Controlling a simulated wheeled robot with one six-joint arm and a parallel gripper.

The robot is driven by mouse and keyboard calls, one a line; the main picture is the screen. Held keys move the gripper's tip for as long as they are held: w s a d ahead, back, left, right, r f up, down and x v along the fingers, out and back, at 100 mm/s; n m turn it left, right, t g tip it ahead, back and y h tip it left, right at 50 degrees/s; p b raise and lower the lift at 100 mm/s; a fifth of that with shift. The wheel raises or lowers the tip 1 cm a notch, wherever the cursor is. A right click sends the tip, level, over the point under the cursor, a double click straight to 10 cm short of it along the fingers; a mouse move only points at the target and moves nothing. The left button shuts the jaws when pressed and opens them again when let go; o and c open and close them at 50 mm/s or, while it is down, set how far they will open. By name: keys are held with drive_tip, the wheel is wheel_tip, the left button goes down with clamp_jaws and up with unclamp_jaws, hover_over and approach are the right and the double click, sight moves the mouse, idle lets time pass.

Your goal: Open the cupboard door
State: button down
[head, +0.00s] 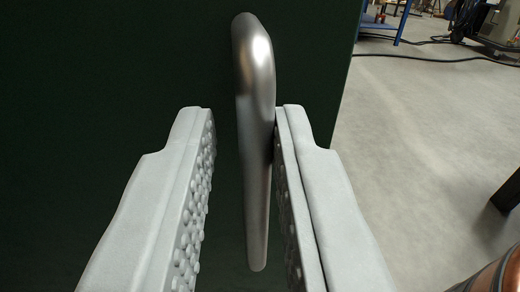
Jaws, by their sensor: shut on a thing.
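The cupboard door (110,70) is a dark green panel that fills the left and middle of the view. A shiny metal bar handle (256,90) stands upright on it, near its right edge. My gripper (243,112) is around the handle, with one pale, studded finger on each side. The right finger meets the handle; a strip of dark door shows between the handle and the left finger. The gripper is shut on the handle. The hinge side of the door is out of view.
Grey floor (430,140) lies open to the right of the door. A dark cable (440,59) runs across it farther back. A blue-legged stand (385,25) and grey equipment (500,25) are at the top right. A coppery rounded object (495,275) is at the lower right.

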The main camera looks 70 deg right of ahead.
drive_tip(key=shift+w+a+r, duration=0.2)
drive_tip(key=shift+w+a, duration=0.05)
drive_tip(key=shift+w, duration=0.05)
drive_tip(key=c, duration=1.5)
unclamp_jaws()
drive_tip(key=shift+a+f, duration=0.1)
drive_tip(key=shift+s, duration=0.1)
drive_tip(key=v, duration=1.7)
drive_tip(key=shift+f, duration=0.1)
